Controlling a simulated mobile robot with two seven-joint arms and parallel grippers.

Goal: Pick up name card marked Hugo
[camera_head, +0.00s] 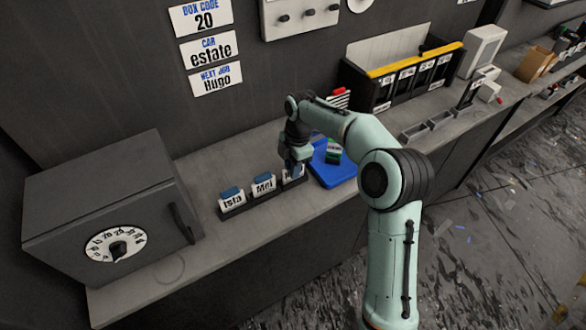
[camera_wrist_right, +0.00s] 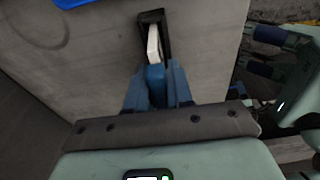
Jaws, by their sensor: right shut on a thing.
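Three name cards stand in dark holders on the grey bench in the head view: Ista (camera_head: 231,200), Mei (camera_head: 264,184) and a third card (camera_head: 292,174). The third card's lettering is mostly covered by my right gripper (camera_head: 293,163), so I cannot read it. In the right wrist view my right gripper (camera_wrist_right: 157,88) is shut on the blue tab of this card (camera_wrist_right: 153,45). The card is still at its dark holder (camera_wrist_right: 142,33); I cannot tell whether it is lifted at all. My left gripper is not in view.
A dark safe (camera_head: 105,208) with a dial stands left of the cards. A blue tray (camera_head: 335,176) with a green item lies just right of them. A bin rack (camera_head: 400,75) stands farther right. A wall sign (camera_head: 216,79) reads "Next job Hugo".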

